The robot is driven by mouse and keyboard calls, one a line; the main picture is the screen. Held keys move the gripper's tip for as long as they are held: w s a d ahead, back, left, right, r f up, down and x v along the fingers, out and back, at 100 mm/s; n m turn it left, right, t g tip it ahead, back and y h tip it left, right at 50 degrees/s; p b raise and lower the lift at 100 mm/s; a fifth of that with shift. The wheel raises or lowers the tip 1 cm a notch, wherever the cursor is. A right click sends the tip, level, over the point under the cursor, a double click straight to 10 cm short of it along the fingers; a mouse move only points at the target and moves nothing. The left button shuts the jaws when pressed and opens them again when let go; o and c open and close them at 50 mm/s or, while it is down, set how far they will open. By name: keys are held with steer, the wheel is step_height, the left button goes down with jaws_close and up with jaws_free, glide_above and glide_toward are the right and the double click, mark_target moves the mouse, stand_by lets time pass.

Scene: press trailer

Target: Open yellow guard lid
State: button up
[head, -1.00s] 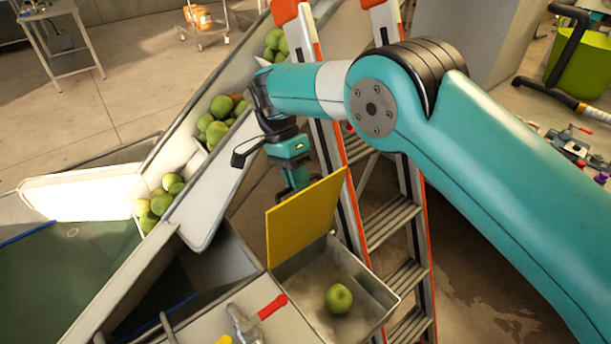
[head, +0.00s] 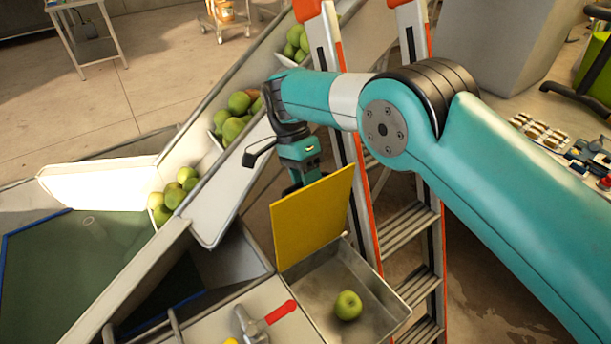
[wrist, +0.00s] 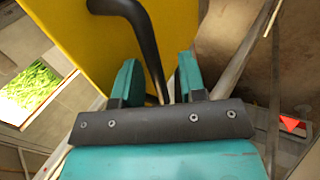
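The yellow guard lid (head: 312,220) stands raised, nearly upright, at the back edge of a metal box (head: 378,313). A green apple (head: 348,305) lies in the open box. My gripper (head: 297,185) is behind the lid's upper edge, and its fingertips are partly hidden there. In the wrist view the lid (wrist: 75,40) fills the upper left, with a black curved handle (wrist: 143,30) on it. My gripper (wrist: 160,80) is open, its two teal fingers apart with the handle's lower part between them. I cannot tell whether either finger touches it.
An orange-and-metal ladder (head: 400,230) stands right behind the box. A sloped conveyor (head: 205,185) with green apples runs up the left. A red-handled valve (head: 281,312) sits left of the box. A bench with small parts (head: 565,140) is far right.

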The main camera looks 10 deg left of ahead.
step_height(320, 180, up, 20)
steer(key=p, duration=1.9)
steer(key=shift+r, duration=0.25)
steer(key=shift+a, duration=0.1)
steer(key=s+d+r+n+t+y+b, duration=0.1)
steer(key=s+d+r+n+y+b, duration=0.15)
steer(key=d+n+b, duration=0.35)
steer(key=s+d+r+n+t+y+b, duration=0.1)
steer(key=d+r+n+b, duration=0.2)
steer(key=d+b, duration=0.35)
steer(key=s+d+f+n+y+b, duration=0.1)
steer(key=s+d+n+b, duration=0.1)
steer(key=s, duration=0.5)
steer(key=s+d+f+n+t+y+b, duration=0.1)
steer(key=s+d+f+n+y+b, duration=0.1)
steer(key=s, duration=0.5)
steer(key=s+d+f+n+t+y+b, duration=0.1)
steer(key=s+d+f+n+b, duration=0.1)
steer(key=s+d, duration=0.3)
steer(key=shift+s+n, duration=0.8)
steer(key=shift+s, duration=0.2)
steer(key=shift+y, duration=0.25)
